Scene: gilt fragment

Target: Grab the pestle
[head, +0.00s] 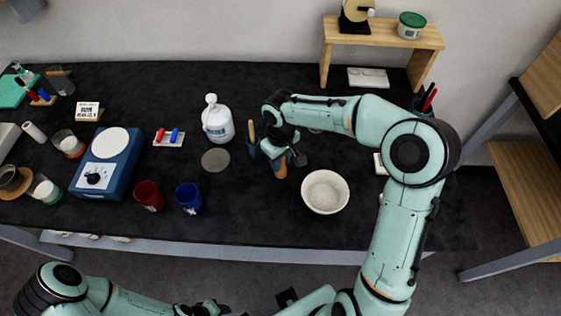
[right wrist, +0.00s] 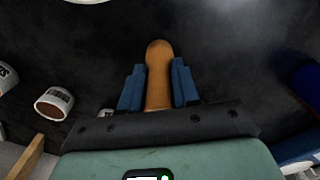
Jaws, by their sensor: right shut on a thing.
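The pestle shows as a light brown, rounded wooden piece (head: 280,170) at my right gripper (head: 275,153) in the head view. In the right wrist view, its round-ended brown shaft (right wrist: 158,75) runs between the two blue fingers of the right gripper (right wrist: 158,88) and sticks out past their tips. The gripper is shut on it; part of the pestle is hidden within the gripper. A white bowl (head: 325,192) with pale contents stands to the right of the gripper. At the bottom edge, dark parts of my left gripper (head: 203,309) show, too cut off to read.
A blue hotplate (head: 103,165), a red cup (head: 149,196), a blue cup (head: 188,198) and a white bottle (head: 217,119) stand left on the black table (head: 240,225). A wooden riser (head: 385,37) stands at the back right. Bare table lies in front of the gripper.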

